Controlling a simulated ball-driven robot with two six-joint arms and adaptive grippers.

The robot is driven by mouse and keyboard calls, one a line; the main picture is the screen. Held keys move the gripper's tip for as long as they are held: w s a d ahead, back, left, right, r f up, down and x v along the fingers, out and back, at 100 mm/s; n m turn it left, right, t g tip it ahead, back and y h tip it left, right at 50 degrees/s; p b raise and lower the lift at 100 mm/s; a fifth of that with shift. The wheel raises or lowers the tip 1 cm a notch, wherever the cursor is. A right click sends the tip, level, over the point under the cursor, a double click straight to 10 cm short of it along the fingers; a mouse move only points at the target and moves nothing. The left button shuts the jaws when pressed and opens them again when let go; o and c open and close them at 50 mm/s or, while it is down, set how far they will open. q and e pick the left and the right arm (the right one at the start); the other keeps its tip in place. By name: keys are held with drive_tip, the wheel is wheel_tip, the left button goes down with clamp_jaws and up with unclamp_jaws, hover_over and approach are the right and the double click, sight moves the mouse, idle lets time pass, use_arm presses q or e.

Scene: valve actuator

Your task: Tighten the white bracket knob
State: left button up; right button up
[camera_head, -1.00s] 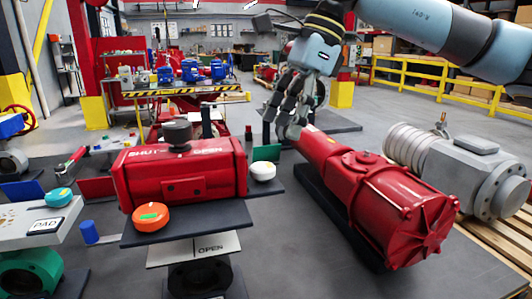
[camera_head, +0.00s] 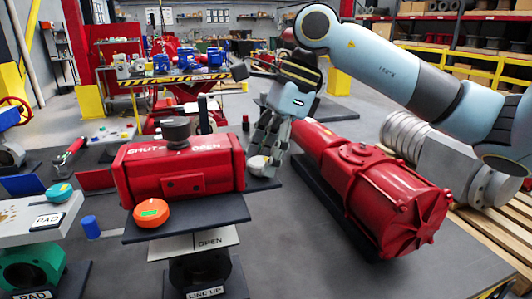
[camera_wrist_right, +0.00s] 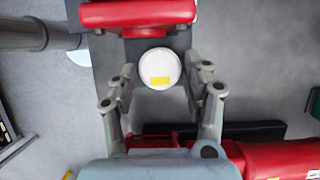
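The white bracket knob (camera_head: 257,163) is a round white cap on the dark plate at the right end of the red SHUT/OPEN actuator (camera_head: 182,170). In the right wrist view the white knob (camera_wrist_right: 158,69) has a yellow mark and sits just below the red body. My right gripper (camera_head: 267,152) points down at the knob and partly hides it in the head view. In the right wrist view its fingers (camera_wrist_right: 158,82) are apart on either side of the knob, with small gaps visible. Contact is not evident. My left gripper is not in view.
An orange knob (camera_head: 151,212) with a green mark sits at the actuator's front left. A large red cylinder unit (camera_head: 385,195) lies close to the right. A teal knob (camera_head: 60,192) rests on the PAD block at the left. Grey floor lies in front.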

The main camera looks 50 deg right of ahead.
drive_tip(key=c, duration=0.7)
drive_tip(key=shift+f+m+b, duration=0.1)
drive_tip(key=shift+m+b, duration=0.4)
drive_tip(key=shift+b, duration=0.2)
drive_tip(key=m+b, duration=0.1)
drive_tip(key=b, duration=0.1)
drive_tip(key=m+t+h+b, duration=0.1)
drive_tip(key=m+b, duration=0.1)
drive_tip(key=shift+s+a+f+m, duration=0.1)
drive_tip(key=shift+s+a+m, duration=0.05)
drive_tip(key=shift+m, duration=0.15)
drive_tip(key=shift+a+m+t+h+b, duration=0.15)
drive_tip(key=shift+m+t+h+b, duration=0.3)
drive_tip(key=shift+m+b, duration=0.7)
drive_tip(key=shift+r+m+h+b, duration=0.25)
drive_tip(key=shift+m+b, duration=0.2)
drive_tip(key=shift+m, duration=0.4)
drive_tip(key=o, duration=1.1)
drive_tip(key=shift+s, duration=0.1)
drive_tip(key=shift+o, duration=0.2)
